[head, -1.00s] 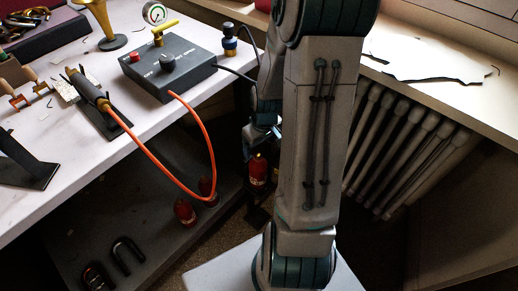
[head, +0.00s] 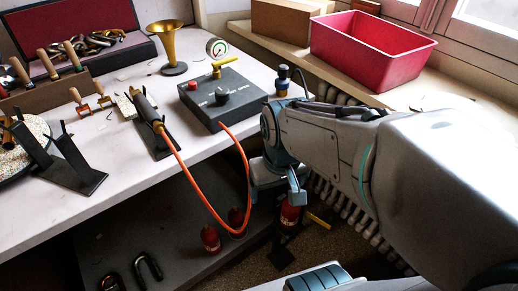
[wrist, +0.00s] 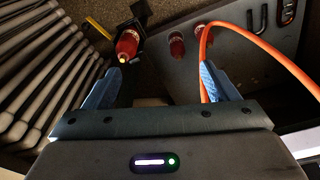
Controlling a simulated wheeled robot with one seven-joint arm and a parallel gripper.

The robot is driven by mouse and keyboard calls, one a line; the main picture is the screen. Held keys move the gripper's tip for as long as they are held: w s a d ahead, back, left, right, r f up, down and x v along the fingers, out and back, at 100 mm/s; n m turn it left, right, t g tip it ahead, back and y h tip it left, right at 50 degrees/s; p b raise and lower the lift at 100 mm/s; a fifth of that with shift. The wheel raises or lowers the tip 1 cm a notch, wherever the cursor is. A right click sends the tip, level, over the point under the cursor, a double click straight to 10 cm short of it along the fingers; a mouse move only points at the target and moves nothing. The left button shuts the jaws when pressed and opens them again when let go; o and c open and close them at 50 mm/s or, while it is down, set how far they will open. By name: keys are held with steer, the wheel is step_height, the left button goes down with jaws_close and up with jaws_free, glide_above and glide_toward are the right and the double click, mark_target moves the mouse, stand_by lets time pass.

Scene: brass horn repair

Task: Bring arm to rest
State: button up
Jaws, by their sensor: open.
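My arm reaches in from the right side of the head view, its thick pale links lying across the picture. My gripper (head: 278,190) hangs low off the front edge of the workbench (head: 120,187), just right of the orange hose (head: 205,202). In the wrist view my gripper (wrist: 159,72) shows two blue fingers spread wide apart. There is nothing between them but the view down to the floor and lower shelf. The gripper looks down and appears to hold nothing.
A grey control box (head: 225,98) and a torch on its stand (head: 158,140) sit on the bench. A red bin (head: 372,48) stands on the windowsill. Red cylinders (head: 211,238) are below. A radiator (wrist: 45,75) is close on the wrist view's left.

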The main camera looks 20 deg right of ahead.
steer(key=shift+s+a+r, duration=0.1)
steer(key=shift+s, duration=0.1)
step_height(320, 180, up, 22)
steer(key=t+p, duration=0.1)
steer(key=p, duration=1.8)
steer(key=shift+a, duration=0.2)
